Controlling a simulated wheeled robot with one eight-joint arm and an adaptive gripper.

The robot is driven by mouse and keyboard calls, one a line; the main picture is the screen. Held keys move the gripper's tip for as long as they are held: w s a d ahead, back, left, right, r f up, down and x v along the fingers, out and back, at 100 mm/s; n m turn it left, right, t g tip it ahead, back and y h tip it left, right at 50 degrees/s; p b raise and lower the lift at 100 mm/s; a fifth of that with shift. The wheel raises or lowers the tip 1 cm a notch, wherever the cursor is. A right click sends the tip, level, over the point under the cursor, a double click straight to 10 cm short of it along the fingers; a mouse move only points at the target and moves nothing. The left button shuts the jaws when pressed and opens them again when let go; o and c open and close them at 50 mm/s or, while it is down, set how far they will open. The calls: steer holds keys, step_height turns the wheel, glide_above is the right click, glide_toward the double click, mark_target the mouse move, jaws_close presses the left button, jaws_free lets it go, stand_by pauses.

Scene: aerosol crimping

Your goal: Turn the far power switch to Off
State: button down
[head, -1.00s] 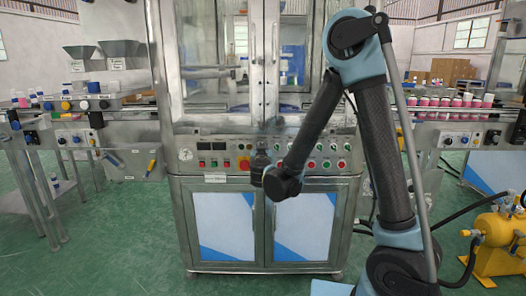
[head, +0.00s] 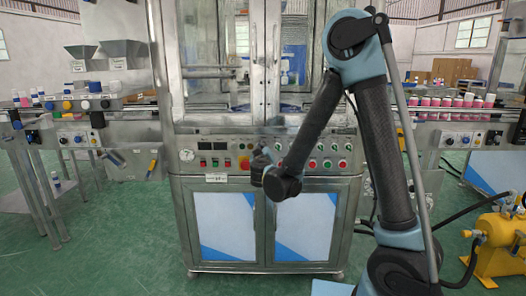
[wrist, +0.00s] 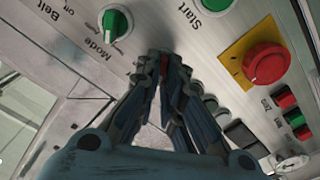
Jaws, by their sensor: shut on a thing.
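The control panel (head: 214,178) of the machine shows at the centre of the head view. My gripper (wrist: 164,60) reaches the panel face in the wrist view, its two fingers closed together. A small red part (wrist: 163,66) shows between the fingertips, so the fingers are shut on a red knob that they mostly hide; its label and pointer cannot be read. In the head view my gripper (head: 262,158) is at the panel, left of the row of buttons, with its fingertips hard to make out.
Close by in the wrist view are a green mode knob (wrist: 116,23), a green start control (wrist: 215,4) and a red emergency button (wrist: 264,63) on a yellow plate. Small red and green panel parts (wrist: 293,118) lie to the right. Cabinet doors (head: 224,225) are below.

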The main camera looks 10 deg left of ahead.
steer(key=c, duration=1.7)
jaws_free()
steer(key=v, duration=1.2)
steer(key=shift+w+d, duration=0.1)
steer(key=shift+d, duration=0.05)
